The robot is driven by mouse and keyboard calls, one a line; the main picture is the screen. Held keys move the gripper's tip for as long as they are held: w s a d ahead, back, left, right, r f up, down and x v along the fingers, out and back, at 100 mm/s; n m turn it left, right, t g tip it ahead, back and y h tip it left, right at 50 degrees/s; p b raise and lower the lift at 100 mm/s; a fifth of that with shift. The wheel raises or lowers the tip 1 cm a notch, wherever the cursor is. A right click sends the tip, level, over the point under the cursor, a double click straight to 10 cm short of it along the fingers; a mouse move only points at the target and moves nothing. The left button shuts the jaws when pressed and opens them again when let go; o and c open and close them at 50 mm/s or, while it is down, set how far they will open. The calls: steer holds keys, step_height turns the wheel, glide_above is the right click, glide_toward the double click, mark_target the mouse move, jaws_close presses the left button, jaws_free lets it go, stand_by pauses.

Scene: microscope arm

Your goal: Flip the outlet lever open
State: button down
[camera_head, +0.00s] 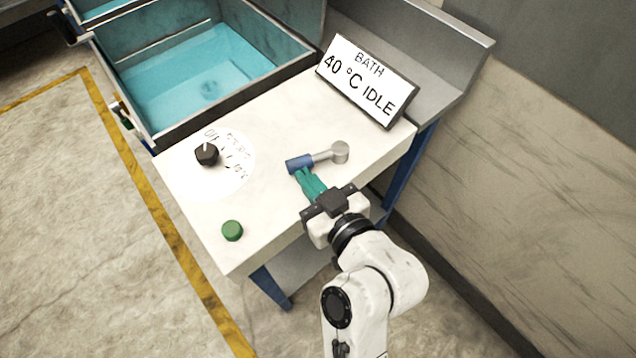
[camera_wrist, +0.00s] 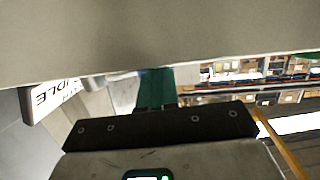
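The outlet lever is a grey metal arm (camera_head: 326,154) on a round pivot (camera_head: 340,151), with a blue grip (camera_head: 299,163) at its left end. It lies above the white counter top and points left. My gripper (camera_head: 301,172) has green fingers, close together, with the tips right at the near side of the blue grip. They look shut, with nothing clearly between them; I cannot tell whether they touch the grip. In the wrist view the green fingers (camera_wrist: 155,88) also lie together, and their tips are hidden behind a pale slab.
The counter (camera_head: 265,215) holds a black knob (camera_head: 206,154) on a white dial and a green button (camera_head: 232,230). A sign (camera_head: 367,81) reading "BATH 40 °C IDLE" stands behind the lever. A water-filled bath (camera_head: 205,85) is at the back left.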

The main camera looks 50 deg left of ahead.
mark_target(293, 163)
steer(key=shift+a+b, duration=0.45)
steer(key=shift+a, duration=0.75)
steer(key=shift+b+x, duration=0.45)
steer(key=shift+x, duration=0.55)
steer(key=shift+w+a+r+b, duration=0.1)
steer(key=shift+w+a+b, duration=0.25)
steer(key=shift+a, duration=0.25)
steer(key=shift+w+a+r+b, duration=0.1)
steer(key=shift+w+a+b, duration=0.25)
steer(key=shift+a, duration=0.3)
